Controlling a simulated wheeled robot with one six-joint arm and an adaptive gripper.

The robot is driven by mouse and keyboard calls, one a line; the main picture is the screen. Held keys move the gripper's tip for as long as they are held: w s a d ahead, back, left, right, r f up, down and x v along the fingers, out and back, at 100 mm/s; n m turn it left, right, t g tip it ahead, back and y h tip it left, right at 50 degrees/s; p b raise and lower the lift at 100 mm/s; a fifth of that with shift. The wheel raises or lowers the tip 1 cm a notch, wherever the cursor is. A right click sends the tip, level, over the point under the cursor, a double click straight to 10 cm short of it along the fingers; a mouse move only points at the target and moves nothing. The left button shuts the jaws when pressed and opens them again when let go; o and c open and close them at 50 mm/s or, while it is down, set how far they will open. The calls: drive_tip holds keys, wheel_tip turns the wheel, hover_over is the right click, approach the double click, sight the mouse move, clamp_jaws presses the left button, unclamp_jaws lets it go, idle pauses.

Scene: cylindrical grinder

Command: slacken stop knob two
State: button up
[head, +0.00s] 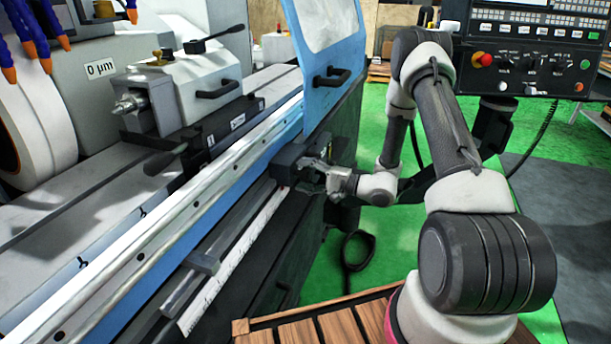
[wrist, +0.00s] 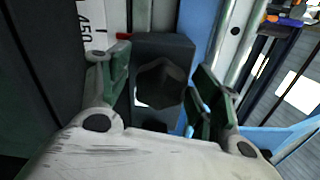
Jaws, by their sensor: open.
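A dark faceted knob (wrist: 162,84) sits on the front of a dark stop block (wrist: 178,48) in the wrist view. My gripper (wrist: 158,80) is open, with one finger on each side of the knob. I see no clear contact between the fingers and the knob. In the head view my gripper (head: 318,170) is at the dark block (head: 289,160) on the front rail of the grinder, and the knob cannot be made out there. No number marking the stop is readable.
A scale strip (wrist: 92,22) reading 450 lies beside the block, with a small red pointer (wrist: 123,36) near it. Another grey block (head: 202,262) sits lower along the rail. The blue door (head: 330,60) stands above my gripper. A wooden slatted platform (head: 320,325) is in front.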

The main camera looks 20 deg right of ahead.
drive_tip(key=v, duration=1.2)
